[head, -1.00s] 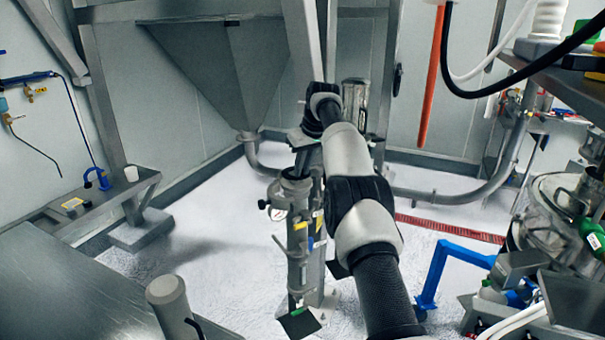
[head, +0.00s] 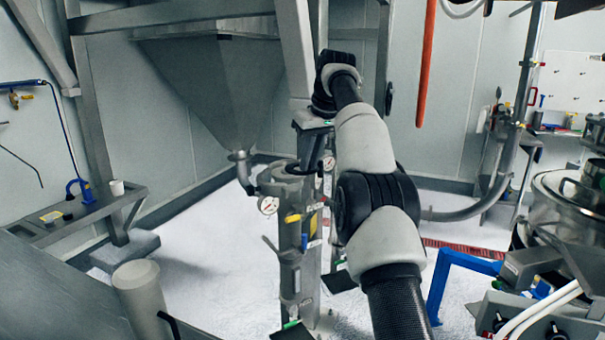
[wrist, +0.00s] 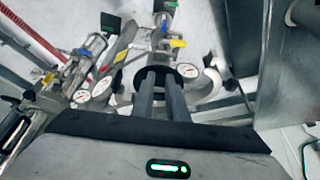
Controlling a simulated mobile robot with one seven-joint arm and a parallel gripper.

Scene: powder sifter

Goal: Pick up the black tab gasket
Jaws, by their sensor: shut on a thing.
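The black gasket (wrist: 141,80) shows in the wrist view as a dark ring at the fingertips. My gripper (wrist: 163,76) is shut on it, with two grey fingers close together over the ring. The fingers cover part of the ring, and I cannot make out its tab clearly.
Below the gripper in the wrist view are metal pipework and pressure gauges (wrist: 188,70). In the head view a vertical pipe assembly (head: 290,230) stands left of my arm. A blue frame (head: 440,275) and steel vessel (head: 570,205) are at right. Open floor lies left.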

